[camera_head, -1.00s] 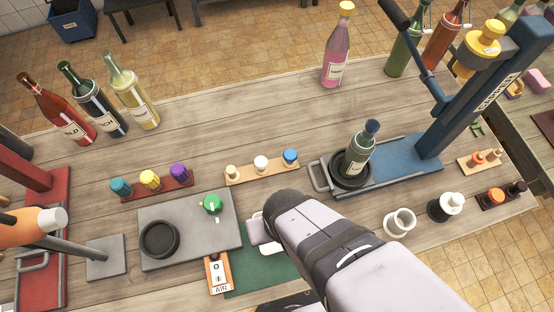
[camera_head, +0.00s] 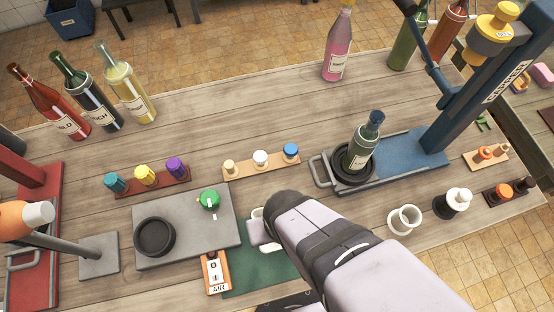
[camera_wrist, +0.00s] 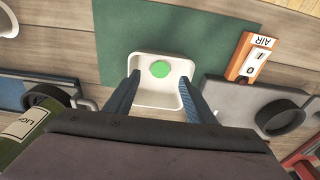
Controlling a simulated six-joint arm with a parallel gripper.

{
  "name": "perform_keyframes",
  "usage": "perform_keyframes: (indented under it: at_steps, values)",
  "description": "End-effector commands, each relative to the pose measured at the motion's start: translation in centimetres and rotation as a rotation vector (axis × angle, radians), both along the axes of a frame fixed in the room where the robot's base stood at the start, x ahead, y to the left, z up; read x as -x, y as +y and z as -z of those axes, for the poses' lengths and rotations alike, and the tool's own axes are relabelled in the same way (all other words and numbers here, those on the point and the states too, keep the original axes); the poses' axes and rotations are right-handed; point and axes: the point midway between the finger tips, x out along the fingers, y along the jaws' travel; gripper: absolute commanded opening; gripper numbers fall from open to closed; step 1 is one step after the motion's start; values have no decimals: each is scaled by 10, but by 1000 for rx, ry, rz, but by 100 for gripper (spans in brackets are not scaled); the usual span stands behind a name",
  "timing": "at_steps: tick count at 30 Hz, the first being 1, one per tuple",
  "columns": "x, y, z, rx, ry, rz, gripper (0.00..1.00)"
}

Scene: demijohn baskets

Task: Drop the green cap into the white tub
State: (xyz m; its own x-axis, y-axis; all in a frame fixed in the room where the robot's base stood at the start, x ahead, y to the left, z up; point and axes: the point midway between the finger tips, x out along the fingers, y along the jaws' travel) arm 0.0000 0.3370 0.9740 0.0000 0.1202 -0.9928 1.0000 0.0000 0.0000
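The white tub (camera_wrist: 150,96) stands on the green mat in the wrist view. The green cap (camera_wrist: 160,69) shows inside it as a flat green disc, towards the far wall. My gripper (camera_wrist: 158,92) is open, its two blue ribbed fingers wide apart on either side of the tub. Nothing is between the fingertips except the view of the tub and cap; whether the fingers touch the tub walls I cannot tell. In the head view my arm hides most of the tub and the fingers.
A grey plate (camera_head: 186,245) with a green knob (camera_head: 209,199) and a black ring (camera_head: 154,237) lies beside the green mat (camera_head: 262,270). An orange AIR switch (camera_head: 214,272) is close to the tub. A bottle (camera_head: 364,143) stands on the blue press base.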

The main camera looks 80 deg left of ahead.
Motion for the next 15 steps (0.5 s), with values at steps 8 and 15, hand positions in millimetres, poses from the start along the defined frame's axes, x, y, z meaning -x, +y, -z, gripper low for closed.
perform_keyframes:
  at_steps: [8,15]
  values:
    - [0,0,-5,-3,1,0,50]
    - [0,-2,-30,-7,1,0,50]
